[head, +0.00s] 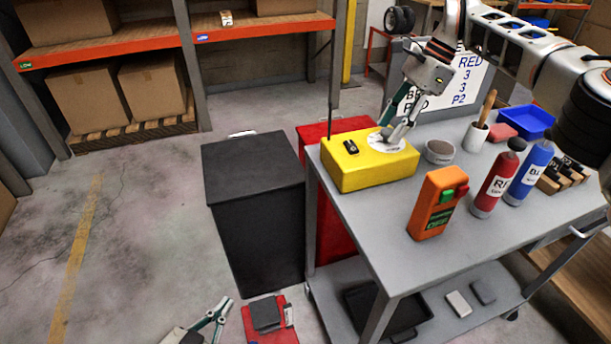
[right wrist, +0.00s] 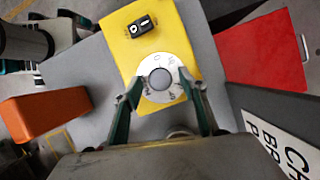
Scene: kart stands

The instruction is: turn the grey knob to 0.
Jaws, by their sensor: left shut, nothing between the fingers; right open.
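A yellow box (head: 357,172) stands at the left end of the grey cart top. It bears a white dial disc (right wrist: 153,98) with dark marks too small to read surely. The round grey knob (right wrist: 160,78) sits at the disc's middle; I cannot tell its setting. My right gripper (head: 394,136) is over the disc and hides most of the knob in the head view. In the right wrist view its open fingers (right wrist: 160,84) stand on either side of the knob; contact is unclear. My left gripper (head: 222,304) is shut and empty, low at the bottom edge.
A black switch (head: 351,146) is on the box. An orange device (head: 431,215), a grey bowl (head: 439,151), red bottle (head: 494,185) and blue bottle (head: 530,172) stand nearby on the cart. A black bin (head: 255,210) stands left of the cart.

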